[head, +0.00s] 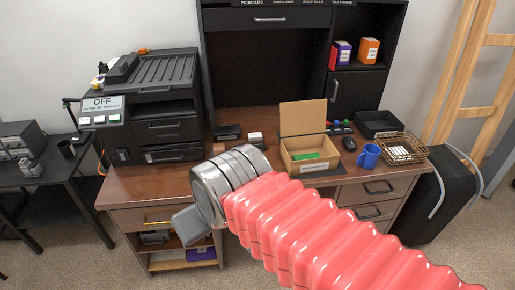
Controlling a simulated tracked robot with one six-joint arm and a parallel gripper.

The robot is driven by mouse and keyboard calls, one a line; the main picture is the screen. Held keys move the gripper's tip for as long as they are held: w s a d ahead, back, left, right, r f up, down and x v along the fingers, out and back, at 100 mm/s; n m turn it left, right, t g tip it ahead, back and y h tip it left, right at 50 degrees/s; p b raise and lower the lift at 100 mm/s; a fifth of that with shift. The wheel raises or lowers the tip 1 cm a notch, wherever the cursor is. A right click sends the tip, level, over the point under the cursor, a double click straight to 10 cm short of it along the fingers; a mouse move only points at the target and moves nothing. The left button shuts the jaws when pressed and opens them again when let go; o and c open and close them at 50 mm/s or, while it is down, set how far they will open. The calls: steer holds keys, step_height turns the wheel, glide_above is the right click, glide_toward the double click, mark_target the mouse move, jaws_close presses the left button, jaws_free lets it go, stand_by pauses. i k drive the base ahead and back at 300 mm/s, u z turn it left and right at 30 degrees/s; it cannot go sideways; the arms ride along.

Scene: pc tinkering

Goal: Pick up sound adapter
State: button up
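My gripper (188,226) shows as a grey block beyond the silver wrist at the end of my red ribbed arm, in front of the desk's left side. Its fingers cannot be made out, so I cannot tell whether it is open or holds anything. No thing is clearly recognisable as the sound adapter. An open cardboard box (291,154) stands on the desk with its lid up; a small green item (307,156) lies in it, too small to identify. My arm hides part of the desk front.
The brown desk (135,190) holds a large black printer (165,100) at left. At right are a blue mug (368,156), a wire basket (412,143) and a black tray (379,122). A small dark item and a pale item (255,137) lie left of the box.

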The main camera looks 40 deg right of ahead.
mark_target(261, 146)
steer(key=u, duration=0.05)
steer(key=i, duration=1)
steer(key=z, duration=0.05)
